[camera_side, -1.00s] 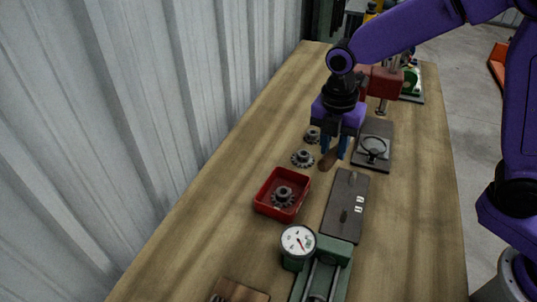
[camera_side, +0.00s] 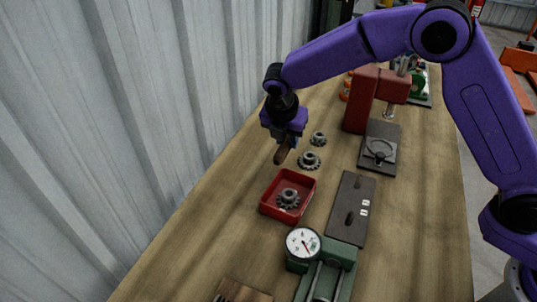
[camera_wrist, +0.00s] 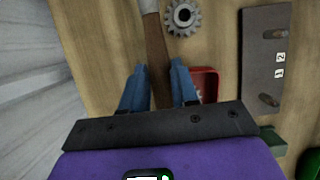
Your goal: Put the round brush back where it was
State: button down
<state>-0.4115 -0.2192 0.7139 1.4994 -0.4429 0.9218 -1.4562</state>
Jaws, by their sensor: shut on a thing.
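My gripper (camera_side: 285,136) is shut on the round brush, whose brown wooden handle (camera_side: 282,154) shows below the fingers in the side view. The brush is held above the bench, left of the gears and behind the red tray. In the wrist view the handle (camera_wrist: 157,55) runs between the blue fingers (camera_wrist: 157,78), with a pale grey part at the top edge of the picture. The rest of the brush is out of that view, and the bristles cannot be made out in the side view.
A red tray (camera_side: 265,211) holds a gear (camera_side: 288,198). Two gears (camera_side: 309,160) (camera_side: 318,139) lie behind it. A dark plate with pegs (camera_side: 344,231) lies to the right; a green dial gauge stand (camera_side: 303,242) and wooden block (camera_side: 238,291) are in front. A corrugated wall (camera_side: 150,110) runs along the left.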

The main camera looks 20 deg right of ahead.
jog(key=w+f, duration=0.1)
jog(key=f, duration=0.1)
jog(key=w+a+f, duration=0.1)
jog(key=w+f, duration=0.1)
jog(key=w+a+f, duration=0.1)
jog(key=w+f, duration=0.1)
jog(key=shift+a, duration=0.25)
jog(key=shift+w+a+f, duration=0.1)
jog(key=shift+w+f, duration=0.05)
jog(key=shift+f, duration=1.55)
jog(key=shift+f, duration=0.15)
jog(key=c, duration=0.9)
grip_release()
jog(key=shift+o, duration=0.2)
jog(key=v, duration=1.2)
